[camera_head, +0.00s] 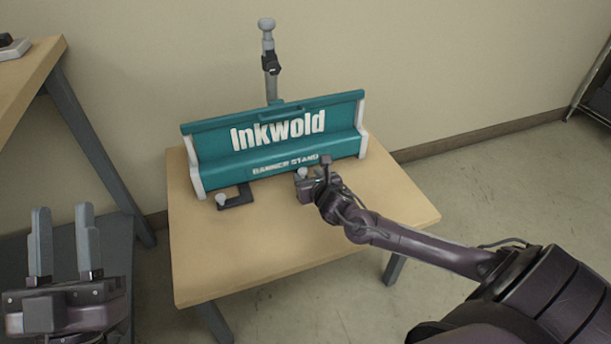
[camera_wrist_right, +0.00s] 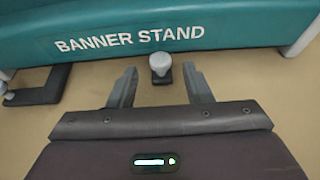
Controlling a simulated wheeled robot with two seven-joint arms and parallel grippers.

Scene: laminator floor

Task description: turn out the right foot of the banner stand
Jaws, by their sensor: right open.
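The teal banner stand (camera_head: 275,142) with white end caps stands on the small wooden table. Its left foot (camera_head: 240,197) is a dark bar with a pale knob, reaching out in front of the case; it also shows in the right wrist view (camera_wrist_right: 45,95). The right foot (camera_wrist_right: 162,76) is a short dark piece with a pale round knob, close to the case front. My right gripper (camera_wrist_right: 162,88) is open, with one finger on each side of that foot and gaps to both. My left gripper (camera_head: 63,212) is open and empty, left of the table.
A grey post (camera_head: 268,60) with a dark clamp rises behind the case. The small table's top (camera_head: 225,265) is bare in front. A taller wooden table (camera_head: 30,75) stands at the left, and a dark rack (camera_head: 598,95) at the far right.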

